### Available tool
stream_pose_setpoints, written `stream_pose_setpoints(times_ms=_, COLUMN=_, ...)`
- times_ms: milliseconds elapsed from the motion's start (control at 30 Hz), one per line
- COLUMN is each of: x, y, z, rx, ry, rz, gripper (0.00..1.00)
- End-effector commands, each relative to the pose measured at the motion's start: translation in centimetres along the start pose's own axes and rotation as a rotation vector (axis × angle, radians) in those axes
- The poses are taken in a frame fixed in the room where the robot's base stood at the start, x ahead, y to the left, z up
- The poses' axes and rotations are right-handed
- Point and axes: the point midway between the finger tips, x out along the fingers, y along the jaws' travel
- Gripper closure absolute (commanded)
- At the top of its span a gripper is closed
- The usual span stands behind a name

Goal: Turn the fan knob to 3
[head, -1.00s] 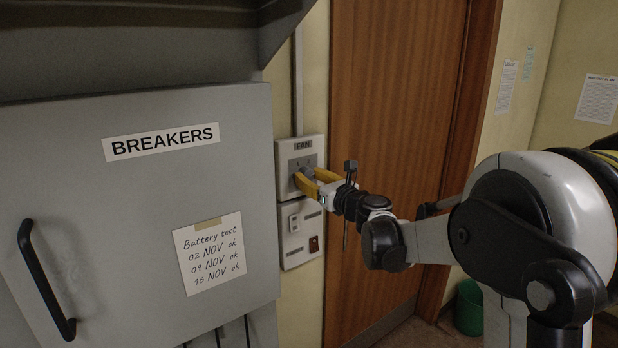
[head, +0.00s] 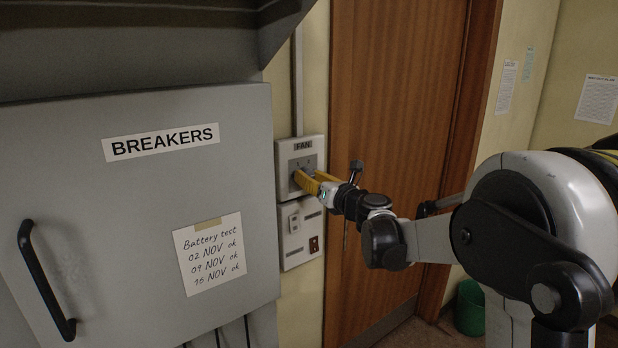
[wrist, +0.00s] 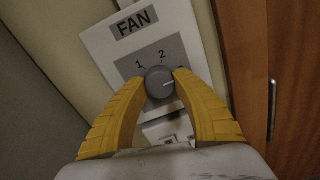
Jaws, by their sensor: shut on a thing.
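The fan knob (wrist: 158,80) is a round grey dial on a grey plate under the FAN label (wrist: 134,22). In the wrist view my gripper (wrist: 160,86) has its two yellow fingers on either side of the knob, shut on it. The marks 1 and 2 show above the knob; the spot to the right of 2 is mostly covered by the right finger. A pale pointer line on the knob points to the right, towards that finger. In the head view the fan panel (head: 284,161) is on the wall, and the fingers largely hide the knob.
A grey breaker cabinet (head: 120,215) with a black handle (head: 45,280) stands left of the panel. A lower switch box (head: 295,250) sits just below it. A wooden door (head: 390,120) is to the right. A green bin (head: 470,308) stands on the floor.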

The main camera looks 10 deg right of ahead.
Motion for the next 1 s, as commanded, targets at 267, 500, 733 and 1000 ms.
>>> stream_pose_setpoints(times_ms=267, x=0.0, y=0.0, z=-0.1, rx=0.0, ry=0.0, rz=0.001, gripper=0.42)
stream_pose_setpoints(times_ms=500, x=-0.8, y=0.0, z=0.0, rx=-0.001, ry=0.0, rz=-0.001, gripper=0.42)
stream_pose_setpoints(times_ms=733, x=-5.4, y=-0.1, z=0.0, rx=-0.001, ry=0.0, rz=-0.002, gripper=0.42)
stream_pose_setpoints(times_ms=1000, x=-10.6, y=0.0, z=0.0, rx=-0.001, ry=0.0, rz=0.0, gripper=0.42)
